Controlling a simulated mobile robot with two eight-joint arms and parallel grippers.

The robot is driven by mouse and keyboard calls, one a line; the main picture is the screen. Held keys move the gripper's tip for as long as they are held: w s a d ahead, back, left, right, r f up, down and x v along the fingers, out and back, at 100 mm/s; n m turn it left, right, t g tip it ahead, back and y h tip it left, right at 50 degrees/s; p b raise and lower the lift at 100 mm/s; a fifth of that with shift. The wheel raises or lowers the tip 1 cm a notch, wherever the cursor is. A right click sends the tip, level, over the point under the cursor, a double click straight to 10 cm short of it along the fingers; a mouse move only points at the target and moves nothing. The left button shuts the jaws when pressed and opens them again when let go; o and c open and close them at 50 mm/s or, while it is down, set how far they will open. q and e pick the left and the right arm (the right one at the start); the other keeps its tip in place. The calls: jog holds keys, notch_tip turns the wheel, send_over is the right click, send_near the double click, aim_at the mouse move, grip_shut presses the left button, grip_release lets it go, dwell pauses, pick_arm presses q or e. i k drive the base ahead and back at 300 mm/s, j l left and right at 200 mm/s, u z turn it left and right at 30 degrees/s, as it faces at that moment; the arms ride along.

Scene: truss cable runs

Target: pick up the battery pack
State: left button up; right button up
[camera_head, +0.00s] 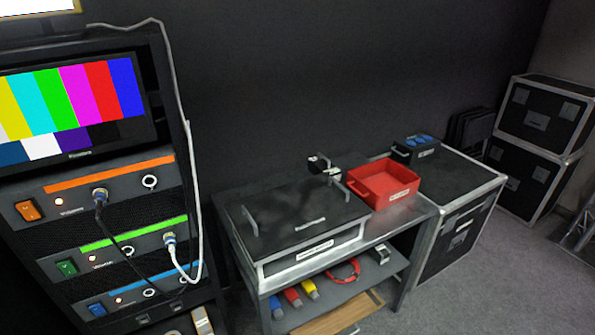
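I cannot make out for certain which thing is the battery pack. A small dark box with blue round tops and a white label (417,150) sits on the flight case at the right of the bench, behind the red tray. A small black and white item (319,164) shows at the back of the bench by a grey upright piece; it is too small to identify. Neither of my grippers shows in the head view.
A bench (407,225) holds a black-lidded case (290,215) and a red tray (408,194). Coloured connectors (292,298) and a red cable coil (345,271) lie on its shelf. An equipment rack (120,220) stands left. Stacked flight cases (535,150) stand right; floor (480,290) is clear.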

aim_at(318, 165)
jog(key=i+l+u, duration=0.1)
jog(key=u, duration=0.25)
jog(key=l+u, duration=0.35)
jog(key=i+l+u, duration=0.1)
jog(key=l+u, duration=0.5)
jog(key=l, duration=0.75)
jog(key=i, duration=0.05)
